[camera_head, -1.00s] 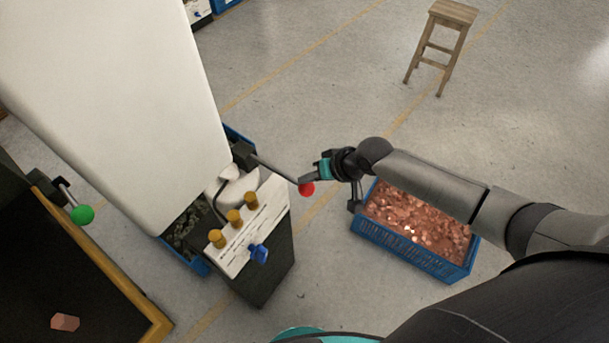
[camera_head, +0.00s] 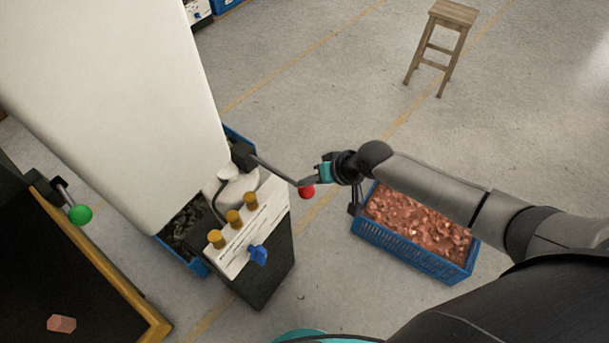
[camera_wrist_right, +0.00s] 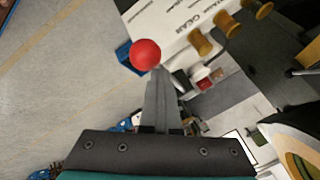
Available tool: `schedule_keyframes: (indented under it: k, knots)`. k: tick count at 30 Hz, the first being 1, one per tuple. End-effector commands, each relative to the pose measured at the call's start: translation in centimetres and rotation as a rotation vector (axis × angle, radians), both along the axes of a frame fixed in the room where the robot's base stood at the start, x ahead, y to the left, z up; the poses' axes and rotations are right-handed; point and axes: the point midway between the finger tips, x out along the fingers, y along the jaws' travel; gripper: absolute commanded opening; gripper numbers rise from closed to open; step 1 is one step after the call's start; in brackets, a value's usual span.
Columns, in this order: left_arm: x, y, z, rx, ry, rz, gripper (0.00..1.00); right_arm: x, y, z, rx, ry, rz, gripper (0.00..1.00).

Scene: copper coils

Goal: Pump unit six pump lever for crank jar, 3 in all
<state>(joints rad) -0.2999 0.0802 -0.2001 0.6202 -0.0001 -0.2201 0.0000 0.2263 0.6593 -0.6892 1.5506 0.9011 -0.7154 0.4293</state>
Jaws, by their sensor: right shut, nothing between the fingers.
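The pump lever is a grey rod (camera_head: 272,170) with a red ball at its end (camera_head: 306,192), sticking out from the side of the pump unit. The red ball also shows in the right wrist view (camera_wrist_right: 145,54). My right gripper (camera_head: 312,182) is shut and empty, its fingertips right at the red ball; whether they touch it I cannot tell. In the right wrist view the closed fingers (camera_wrist_right: 158,85) point at the ball. The unit's white panel (camera_head: 250,228) carries several brass knobs and a blue valve handle (camera_head: 258,255). My left gripper is not in view. No jar can be made out.
A blue crate of copper pieces (camera_head: 405,252) stands on the floor below my right forearm. A dark bench with a wooden edge (camera_head: 125,290), a green-ball lever (camera_head: 80,214) and a copper-coloured block (camera_head: 61,323) is at left. A wooden stool (camera_head: 452,14) stands at the back.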

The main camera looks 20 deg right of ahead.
Motion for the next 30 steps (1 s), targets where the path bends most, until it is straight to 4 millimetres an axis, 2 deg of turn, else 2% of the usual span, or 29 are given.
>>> schedule_keyframes:
  k: [30]
  knots:
    - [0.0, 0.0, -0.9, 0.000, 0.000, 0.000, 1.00, -0.6, -0.2, -1.7, -0.004, 0.014, 0.002, 0.00]
